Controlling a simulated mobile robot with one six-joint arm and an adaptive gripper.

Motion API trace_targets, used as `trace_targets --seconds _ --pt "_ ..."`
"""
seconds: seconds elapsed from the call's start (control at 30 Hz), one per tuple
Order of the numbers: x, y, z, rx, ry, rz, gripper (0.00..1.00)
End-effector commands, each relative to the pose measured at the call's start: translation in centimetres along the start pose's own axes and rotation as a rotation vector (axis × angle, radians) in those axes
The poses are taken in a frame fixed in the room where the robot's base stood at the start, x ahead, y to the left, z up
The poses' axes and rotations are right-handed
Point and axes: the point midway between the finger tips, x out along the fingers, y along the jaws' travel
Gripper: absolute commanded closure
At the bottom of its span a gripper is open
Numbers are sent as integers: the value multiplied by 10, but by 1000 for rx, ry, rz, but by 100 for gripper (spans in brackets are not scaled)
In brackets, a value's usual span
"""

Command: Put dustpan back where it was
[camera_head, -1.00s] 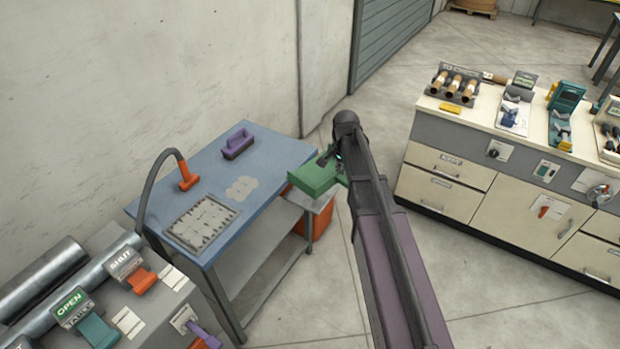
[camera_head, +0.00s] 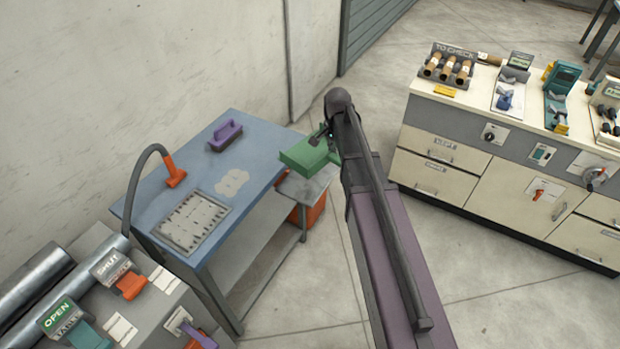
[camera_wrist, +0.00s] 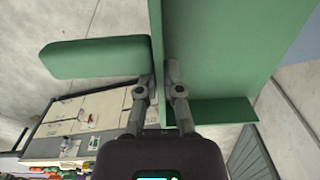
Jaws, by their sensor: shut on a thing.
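The green dustpan (camera_head: 303,157) is held in the air at the right end of the blue table (camera_head: 215,163), overlapping its far right corner in the head view. My gripper (camera_head: 328,137) is shut on it, at its right side in that view. In the wrist view, the two fingers (camera_wrist: 170,76) close on a thin green part between a broad green panel (camera_wrist: 222,45) and a smaller rounded green piece. The gap between dustpan and table cannot be judged. A pale irregular patch (camera_head: 232,183) lies bare on the tabletop.
A purple brush (camera_head: 226,135), a grey perforated plate (camera_head: 193,222) and an orange-tipped hose (camera_head: 175,172) are on the table. A low grey shelf (camera_head: 302,187) and an orange bin (camera_head: 312,212) stand below its right end. A cream cabinet (camera_head: 480,185) is to the right, with clear floor between.

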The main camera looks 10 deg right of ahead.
Motion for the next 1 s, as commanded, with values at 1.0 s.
trace_targets --seconds 1.0 --pt "133 -19 81 -183 -2 -2 100"
